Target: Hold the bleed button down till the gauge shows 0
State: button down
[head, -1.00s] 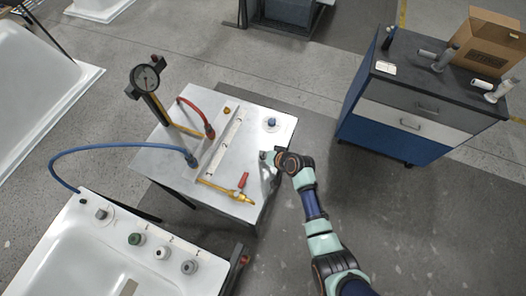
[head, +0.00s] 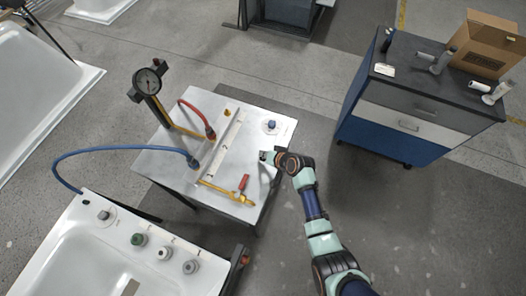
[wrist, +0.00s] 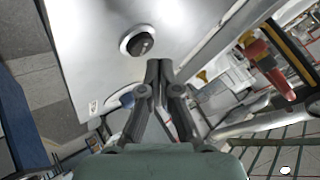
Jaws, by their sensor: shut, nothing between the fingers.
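A steel-topped table (head: 165,163) carries the round dial gauge (head: 147,79) on a stand at its far left corner; the needle and number are too small to read. A dark-blue round button (head: 271,124) on a pale disc sits near the table's far right corner; no label on it is readable. A dark round button (wrist: 141,43) in a white ring shows in the wrist view, beyond and left of the fingertips. My gripper (head: 263,155) is shut and empty over the table's right side, nearer the front than the blue button. Its fingertips (wrist: 158,64) appear apart from the button.
A yellow valve with a red handle (head: 243,183) lies near the table's front edge. A drawer cabinet (head: 420,105) stands right. A white tub (head: 80,235) is front left.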

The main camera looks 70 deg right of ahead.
notch_tip(320, 180, up, 5)
jog(key=p, duration=0.4)
jog(key=shift+r+p, duration=0.1)
jog(key=shift+p, duration=0.25)
dwell(0.5)
